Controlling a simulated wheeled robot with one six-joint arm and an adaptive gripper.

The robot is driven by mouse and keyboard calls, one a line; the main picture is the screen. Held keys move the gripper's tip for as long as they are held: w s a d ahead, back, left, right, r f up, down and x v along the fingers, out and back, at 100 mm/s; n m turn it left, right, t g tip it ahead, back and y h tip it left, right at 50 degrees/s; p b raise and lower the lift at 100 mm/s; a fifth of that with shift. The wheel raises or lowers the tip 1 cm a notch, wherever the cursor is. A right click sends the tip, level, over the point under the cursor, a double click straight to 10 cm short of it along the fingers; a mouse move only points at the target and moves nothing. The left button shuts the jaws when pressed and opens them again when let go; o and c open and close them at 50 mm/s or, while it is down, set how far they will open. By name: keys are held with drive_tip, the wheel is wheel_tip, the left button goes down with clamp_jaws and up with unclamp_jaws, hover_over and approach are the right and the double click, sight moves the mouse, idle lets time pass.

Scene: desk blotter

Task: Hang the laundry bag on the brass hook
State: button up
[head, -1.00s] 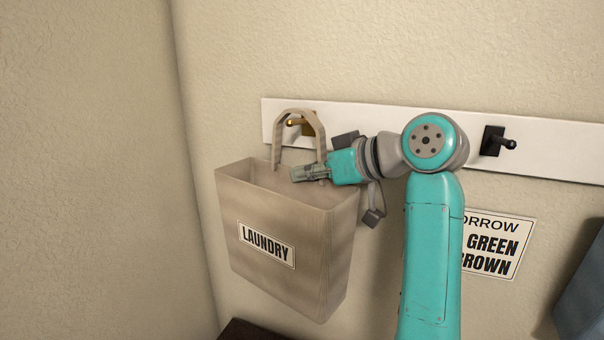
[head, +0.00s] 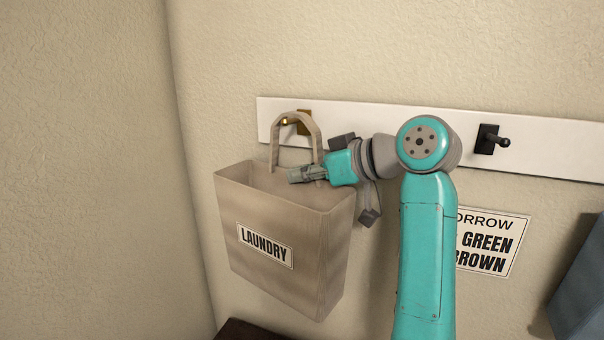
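The beige laundry bag (head: 245,200), with a LAUNDRY label (head: 265,245), is off the ground and slightly tilted near the wall. Its arched handle (head: 275,150) stands up in front of the brass hook (head: 304,122). The hook's peg shows through the loop, just under the top of the arch. I cannot tell whether handle and peg touch. My gripper (head: 305,175) reaches in from the right at the bag's mouth and is closed around the lower right leg of the handle. The fingertips' exact grip is small in view.
A white rail (head: 400,120) carries the brass hook and a black hook (head: 491,140) further right. A sign (head: 495,243) is on the wall, partly behind my arm. A blue object (head: 582,285) is at the right edge. A dark surface (head: 250,330) lies below the bag.

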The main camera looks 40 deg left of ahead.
drive_tip(key=o, duration=0.3)
drive_tip(key=shift+o, duration=0.2)
drive_tip(key=shift+d, duration=0.1)
